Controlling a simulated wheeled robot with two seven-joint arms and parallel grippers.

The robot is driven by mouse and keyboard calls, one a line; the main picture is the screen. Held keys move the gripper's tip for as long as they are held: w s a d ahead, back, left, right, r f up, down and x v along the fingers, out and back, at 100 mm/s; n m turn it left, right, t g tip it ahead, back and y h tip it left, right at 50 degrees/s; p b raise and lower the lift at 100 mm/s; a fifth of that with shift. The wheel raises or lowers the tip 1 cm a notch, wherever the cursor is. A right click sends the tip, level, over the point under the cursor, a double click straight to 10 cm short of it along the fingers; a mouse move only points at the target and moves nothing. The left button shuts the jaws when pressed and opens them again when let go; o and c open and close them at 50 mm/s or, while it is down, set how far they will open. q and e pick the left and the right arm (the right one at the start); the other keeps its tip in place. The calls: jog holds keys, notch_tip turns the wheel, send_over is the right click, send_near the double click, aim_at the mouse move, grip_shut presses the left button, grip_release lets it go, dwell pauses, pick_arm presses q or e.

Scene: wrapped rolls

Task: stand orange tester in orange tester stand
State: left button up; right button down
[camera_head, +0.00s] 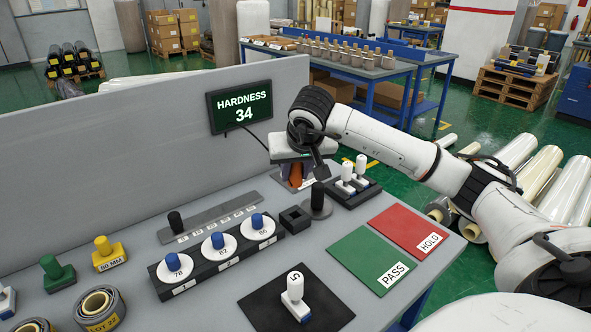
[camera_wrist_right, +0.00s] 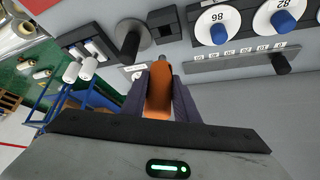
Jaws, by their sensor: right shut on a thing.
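My right gripper (camera_head: 297,160) is at the back of the grey bench, below the hardness display. It is shut on the orange tester (camera_head: 296,174), which is largely hidden by the gripper in the head view. In the right wrist view the orange tester (camera_wrist_right: 158,92) sits between the two dark fingers, its narrow grey tip pointing away from the gripper. A small black square holder with an opening (camera_head: 295,218) stands nearer the front; it also shows in the wrist view (camera_wrist_right: 187,25). I cannot tell whether it is the orange tester stand. My left gripper is not in view.
A dark post on a round base (camera_head: 318,203) stands close to the gripper. A black rack with white-handled tools (camera_head: 353,183) is to its right. A black strip holds several white discs with blue knobs (camera_head: 219,242). The green PASS mat (camera_head: 364,256) and red HOLD mat (camera_head: 410,228) are bare.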

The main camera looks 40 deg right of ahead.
aim_at(297, 185)
jog(key=shift+f+b, duration=1.55)
jog(key=shift+f, duration=1)
jog(key=shift+f+b, duration=1.3)
jog(key=shift+f, duration=0.85)
jog(key=c, duration=1.3)
grip_release()
jog(key=shift+f, duration=0.1)
